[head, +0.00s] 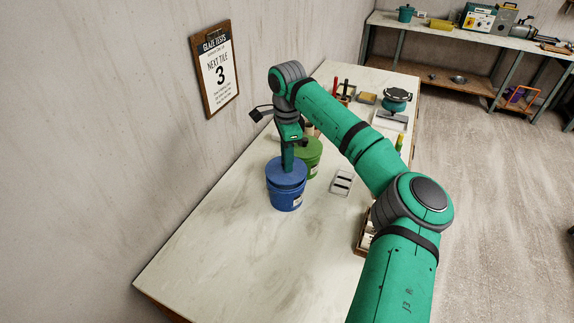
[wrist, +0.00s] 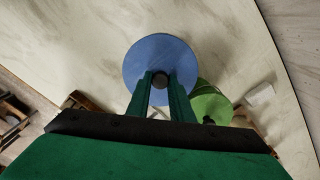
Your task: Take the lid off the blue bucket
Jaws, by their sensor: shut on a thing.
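The blue bucket (head: 284,198) stands upright on the table. Its blue lid (head: 287,173) is on top of it in the head view, and no clear gap shows between lid and bucket. In the wrist view the lid (wrist: 160,60) is a round blue disc with a dark knob (wrist: 160,80) at its middle. My gripper (head: 288,162) points straight down over the lid. In the wrist view my gripper (wrist: 160,85) has its fingers on both sides of the knob, shut on it. The bucket's body is hidden under the lid in the wrist view.
A green bucket (head: 308,158) stands close behind and right of the blue one. A small white tray (head: 342,183) lies to the right. The front of the table (head: 230,250) is clear. A wall with a clipboard (head: 215,68) rises at the left.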

